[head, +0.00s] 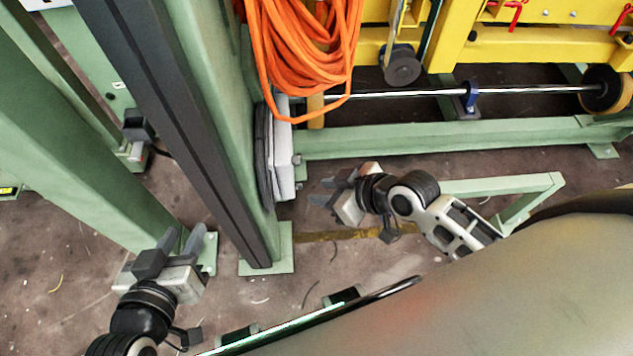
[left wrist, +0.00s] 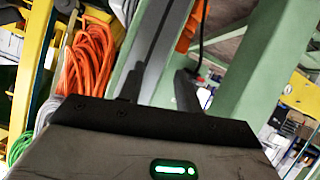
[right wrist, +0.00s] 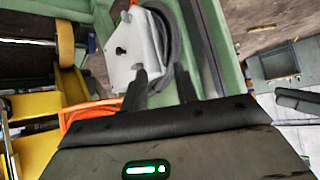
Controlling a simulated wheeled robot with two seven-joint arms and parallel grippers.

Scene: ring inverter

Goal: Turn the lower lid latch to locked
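A pale grey lid (head: 284,165) with a dark rim is on the right side of the green column; it also shows in the right wrist view (right wrist: 130,62). A small latch-like part (head: 297,160) sticks out from its right face. In the right wrist view a small dark knob (right wrist: 120,50) is on the lid; I cannot tell its turn position. My right gripper (head: 320,192) is open and empty, just right of the lid's lower end, apart from it in the head view. My left gripper (head: 183,238) is open and empty, left of the column.
The green column (head: 225,110) with a dark strip stands between my grippers. An orange cable bundle (head: 305,50) hangs above the lid. A green floor beam (head: 440,138) and a yellow frame (head: 500,50) lie behind. A low green bracket (head: 510,190) is beside my right arm.

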